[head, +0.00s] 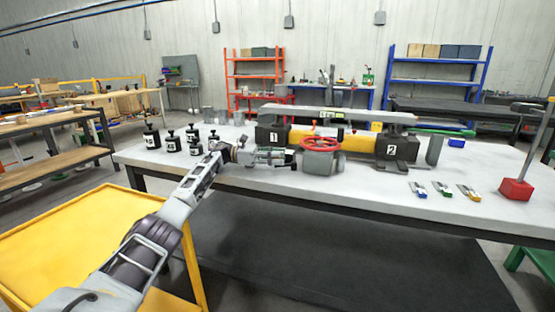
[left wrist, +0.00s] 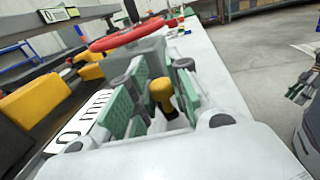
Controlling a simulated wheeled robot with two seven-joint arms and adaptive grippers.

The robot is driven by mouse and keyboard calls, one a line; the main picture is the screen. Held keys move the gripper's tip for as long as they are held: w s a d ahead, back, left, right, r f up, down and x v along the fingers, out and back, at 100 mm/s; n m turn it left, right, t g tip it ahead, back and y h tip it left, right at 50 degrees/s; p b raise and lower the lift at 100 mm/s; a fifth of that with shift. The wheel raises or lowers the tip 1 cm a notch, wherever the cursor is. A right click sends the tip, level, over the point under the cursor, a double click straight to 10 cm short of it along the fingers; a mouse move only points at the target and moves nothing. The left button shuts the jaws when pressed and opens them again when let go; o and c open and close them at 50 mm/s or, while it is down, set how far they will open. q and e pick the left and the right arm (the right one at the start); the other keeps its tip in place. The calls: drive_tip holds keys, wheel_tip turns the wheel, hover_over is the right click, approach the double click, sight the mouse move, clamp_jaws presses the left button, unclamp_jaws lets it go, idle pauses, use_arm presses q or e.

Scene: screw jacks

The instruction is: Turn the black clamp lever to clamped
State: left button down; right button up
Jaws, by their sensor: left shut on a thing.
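My left gripper (head: 287,158) is in front of the block labelled 1, just left of the red handwheel (head: 322,144). In the left wrist view its green-padded fingers (left wrist: 160,100) stand on either side of a yellow knob (left wrist: 161,92), which they hold.
Dark blocks labelled 1 (head: 271,136) and 2 (head: 396,148) flank a yellow cylinder (head: 360,143) under a grey beam (head: 340,113). Several black weights (head: 171,142) stand left. Small coloured-tipped tools (head: 442,189) and a red-based stand (head: 516,189) are right. The table front is clear.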

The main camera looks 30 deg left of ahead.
use_arm(q)
drive_tip(key=shift+w+a+m+g, duration=0.25)
drive_tip(key=shift+m+g, duration=0.15)
drive_tip(key=shift+g, duration=0.2)
idle(0.4)
drive_tip(key=c, duration=1.3)
unclamp_jaws()
drive_tip(key=shift+s+a, duration=0.1)
drive_tip(key=shift+v, duration=3.6)
drive_tip(key=shift+f, duration=0.15)
